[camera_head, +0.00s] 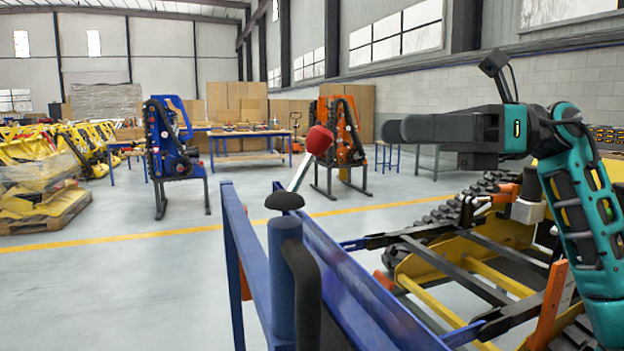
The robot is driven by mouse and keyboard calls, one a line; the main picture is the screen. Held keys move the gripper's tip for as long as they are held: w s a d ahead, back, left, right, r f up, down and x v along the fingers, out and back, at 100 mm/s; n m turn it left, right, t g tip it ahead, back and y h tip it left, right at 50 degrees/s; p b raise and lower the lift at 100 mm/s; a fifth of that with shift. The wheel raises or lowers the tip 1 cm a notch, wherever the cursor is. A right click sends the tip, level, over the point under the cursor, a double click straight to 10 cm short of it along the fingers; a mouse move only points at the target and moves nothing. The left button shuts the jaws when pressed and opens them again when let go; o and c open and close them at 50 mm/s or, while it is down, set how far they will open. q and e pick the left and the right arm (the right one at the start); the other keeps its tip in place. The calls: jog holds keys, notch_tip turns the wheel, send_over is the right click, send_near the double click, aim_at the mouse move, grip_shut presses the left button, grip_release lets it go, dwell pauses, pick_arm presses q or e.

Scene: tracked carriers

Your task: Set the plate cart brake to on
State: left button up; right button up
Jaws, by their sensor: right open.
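The brake lever has a red knob (319,140) on a thin silver rod (300,174). The rod rises from a black boot (284,200) on top of a blue post and leans to the right. The post belongs to the blue plate cart (237,235) in the lower middle of the head view. My right gripper (405,131) comes in from the right and points left. Its dark fingers are open and empty. In the picture they lie right of the knob at nearly its height, with a visible gap. My left gripper is out of view.
A yellow tracked carrier (462,318) with black tracks stands right of the cart, under my right arm. Blue (163,152) and orange (343,142) upright machines stand behind. Yellow parts lie on a pallet (47,219) at left. The floor left of the cart is clear.

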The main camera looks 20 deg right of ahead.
aim_at(300, 169)
jog(key=w+a, duration=0.1)
jog(key=a, duration=0.7)
jog(key=w+a+f, duration=0.1)
jog(key=a, duration=0.3)
jog(key=shift+w+a, duration=0.25)
jog(key=shift+w, duration=0.1)
grip_shut()
